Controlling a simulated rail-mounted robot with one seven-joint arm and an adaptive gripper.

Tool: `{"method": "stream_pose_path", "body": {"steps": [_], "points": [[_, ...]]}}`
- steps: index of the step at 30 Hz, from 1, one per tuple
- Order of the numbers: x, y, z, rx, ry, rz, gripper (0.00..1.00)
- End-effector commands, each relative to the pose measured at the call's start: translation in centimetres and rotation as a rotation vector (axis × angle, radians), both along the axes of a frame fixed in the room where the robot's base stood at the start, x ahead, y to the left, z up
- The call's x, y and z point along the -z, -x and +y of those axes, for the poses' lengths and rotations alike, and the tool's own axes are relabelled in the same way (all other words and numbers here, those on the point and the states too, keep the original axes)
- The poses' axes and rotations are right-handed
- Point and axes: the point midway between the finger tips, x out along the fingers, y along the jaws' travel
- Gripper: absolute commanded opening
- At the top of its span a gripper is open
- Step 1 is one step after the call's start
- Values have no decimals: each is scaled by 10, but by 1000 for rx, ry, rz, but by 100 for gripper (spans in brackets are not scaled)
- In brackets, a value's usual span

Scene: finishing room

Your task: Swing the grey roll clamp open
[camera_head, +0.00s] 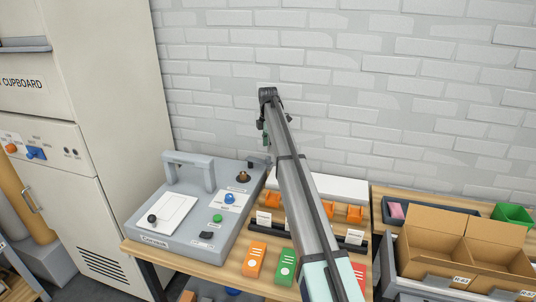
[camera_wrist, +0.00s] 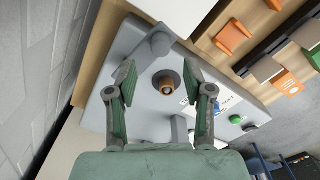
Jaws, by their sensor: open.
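The grey machine (camera_head: 185,228) stands on the wooden bench, with a dark and copper round spindle (camera_head: 243,176) at its back right. In the wrist view the spindle (camera_wrist: 167,85) shows between my spread fingers. A grey arm with a round end (camera_wrist: 157,42), which looks like the roll clamp, lies just beyond the spindle. My gripper (camera_head: 265,130) is open and empty above the back right of the machine. It also shows in the wrist view (camera_wrist: 160,75). I see no contact.
A grey arch (camera_head: 190,160) rises from the machine's back left. Orange holders (camera_head: 328,209) and orange and green boxes (camera_head: 285,266) stand to the right. A cardboard box (camera_head: 432,235) is further right. A brick wall is close behind.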

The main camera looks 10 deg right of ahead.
Motion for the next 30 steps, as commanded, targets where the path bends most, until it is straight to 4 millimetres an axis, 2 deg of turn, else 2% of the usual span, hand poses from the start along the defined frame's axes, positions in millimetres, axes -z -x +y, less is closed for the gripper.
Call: {"method": "stream_pose_path", "body": {"steps": [1,3,10,15,25,28,30], "points": [[-12,-1,0,0,0,-1,52],[-24,-1,0,0,0,-1,52],[-52,-1,0,0,0,0,52],[-58,0,0,0,0,0,52],[-58,1,3,-1,0,-1,52],[-58,4,18,-1,1,-9,52],[-58,10,38,2,2,-22,52]]}}
